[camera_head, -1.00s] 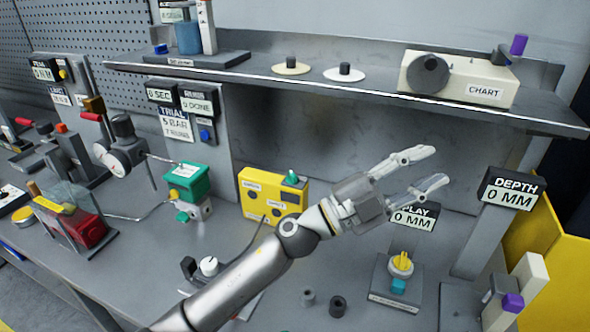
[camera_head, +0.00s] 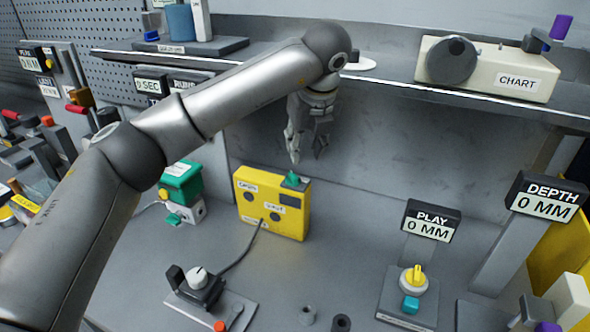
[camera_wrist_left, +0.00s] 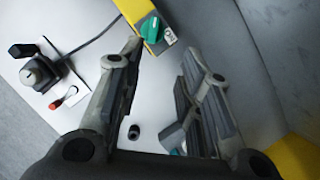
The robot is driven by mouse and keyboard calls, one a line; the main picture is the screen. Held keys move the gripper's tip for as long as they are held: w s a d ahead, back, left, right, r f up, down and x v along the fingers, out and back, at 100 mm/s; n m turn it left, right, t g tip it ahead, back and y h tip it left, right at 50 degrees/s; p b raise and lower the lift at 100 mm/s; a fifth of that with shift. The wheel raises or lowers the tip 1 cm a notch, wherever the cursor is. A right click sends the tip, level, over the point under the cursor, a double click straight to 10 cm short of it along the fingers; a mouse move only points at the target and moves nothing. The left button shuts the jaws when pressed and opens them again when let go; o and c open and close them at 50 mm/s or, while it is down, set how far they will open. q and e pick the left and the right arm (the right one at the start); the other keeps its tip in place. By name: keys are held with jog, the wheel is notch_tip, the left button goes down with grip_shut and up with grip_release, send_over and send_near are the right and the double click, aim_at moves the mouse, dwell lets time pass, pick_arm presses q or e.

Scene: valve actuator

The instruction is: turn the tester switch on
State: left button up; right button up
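The yellow tester box (camera_head: 272,222) stands on the bench below the shelf, with a black cable from its front. Its green switch (camera_head: 292,179) sits on a dark plate on top, at the right end. The switch also shows in the left wrist view (camera_wrist_left: 150,29), beside a small white label. My left gripper (camera_head: 307,157) points down just above the switch, near the back wall. In the left wrist view its two fingers (camera_wrist_left: 163,52) are apart with nothing between them, and the switch shows near their tips, apparently untouched. My right gripper is in neither view.
The shelf (camera_head: 390,78) with the chart box (camera_head: 488,70) runs close behind and above my left arm. A white-knob device (camera_head: 197,280) and a yellow-knob stand (camera_head: 412,284) stand on the bench. Bare bench lies around the tester's right side.

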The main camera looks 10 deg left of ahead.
aim_at(293, 174)
pick_arm(q)
jog(key=p+x, duration=0.1)
jog(key=x, duration=0.2)
jog(key=a+p+x, duration=0.1)
jog(key=x, duration=0.1)
jog(key=p+x, duration=0.1)
jog(key=x, duration=0.2)
jog(key=shift+w+a+f, duration=0.15)
jog(key=shift+w+a, duration=0.1)
jog(key=shift+a, duration=0.05)
jog(key=shift+w+a+f+y, duration=0.1)
jog(key=shift+w+f+y, duration=0.2)
jog(key=shift+f, duration=0.4)
jog(key=shift+s, duration=0.15)
grip_shut()
